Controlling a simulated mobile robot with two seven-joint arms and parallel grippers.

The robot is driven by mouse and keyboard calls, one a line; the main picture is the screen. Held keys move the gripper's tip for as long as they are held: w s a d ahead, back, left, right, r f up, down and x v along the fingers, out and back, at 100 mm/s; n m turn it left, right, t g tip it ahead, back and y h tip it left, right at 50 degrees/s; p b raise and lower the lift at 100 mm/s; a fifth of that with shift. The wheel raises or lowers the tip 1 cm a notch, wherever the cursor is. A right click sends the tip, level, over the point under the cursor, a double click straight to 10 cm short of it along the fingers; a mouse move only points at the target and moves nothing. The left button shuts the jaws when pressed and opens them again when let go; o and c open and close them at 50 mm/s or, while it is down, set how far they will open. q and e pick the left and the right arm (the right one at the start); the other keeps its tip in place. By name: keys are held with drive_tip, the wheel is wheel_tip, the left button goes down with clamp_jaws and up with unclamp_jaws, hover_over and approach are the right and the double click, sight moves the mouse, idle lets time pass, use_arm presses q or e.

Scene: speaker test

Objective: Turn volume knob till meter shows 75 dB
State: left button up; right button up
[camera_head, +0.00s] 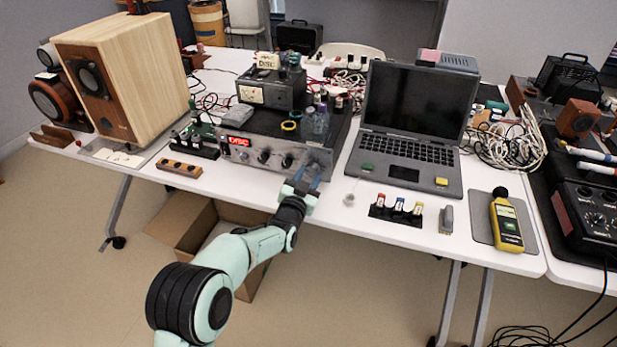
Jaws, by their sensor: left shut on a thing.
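The amplifier (275,143) sits at the table's front edge, with a red lit display (239,141) and several knobs on its front panel. My left gripper (305,178) is at the right end of that panel, shut on what appears to be the volume knob. The fingers hide the knob, so its setting cannot be seen. The yellow sound meter (506,222) lies on a grey mat (481,209) at the right of the table. Its reading is too small to read. My right gripper is not in view.
A large wooden speaker (160,75) stands at the left. An open laptop (408,148) is right of the amplifier, with small coloured-top pieces (398,207) in front. A wooden block (180,168) lies near the front edge. An open cardboard box (190,222) is on the floor below.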

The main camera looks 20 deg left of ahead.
use_arm(q)
drive_tip(key=m, duration=0.6)
drive_tip(key=shift+a+r+m+p, duration=0.1)
drive_tip(key=shift+m+p, duration=0.2)
drive_tip(key=shift+p, duration=0.05)
drive_tip(key=m, duration=0.3)
drive_tip(key=shift+m+p, duration=0.65)
drive_tip(key=shift+m, duration=1.45)
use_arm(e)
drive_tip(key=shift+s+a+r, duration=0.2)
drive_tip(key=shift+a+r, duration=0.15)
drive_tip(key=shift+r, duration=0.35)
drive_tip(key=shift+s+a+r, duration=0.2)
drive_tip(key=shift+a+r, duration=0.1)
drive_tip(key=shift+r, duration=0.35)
use_arm(q)
drive_tip(key=o, duration=1)
drive_tip(key=shift+o, duration=0.2)
drive_tip(key=shift+s, duration=0.15)
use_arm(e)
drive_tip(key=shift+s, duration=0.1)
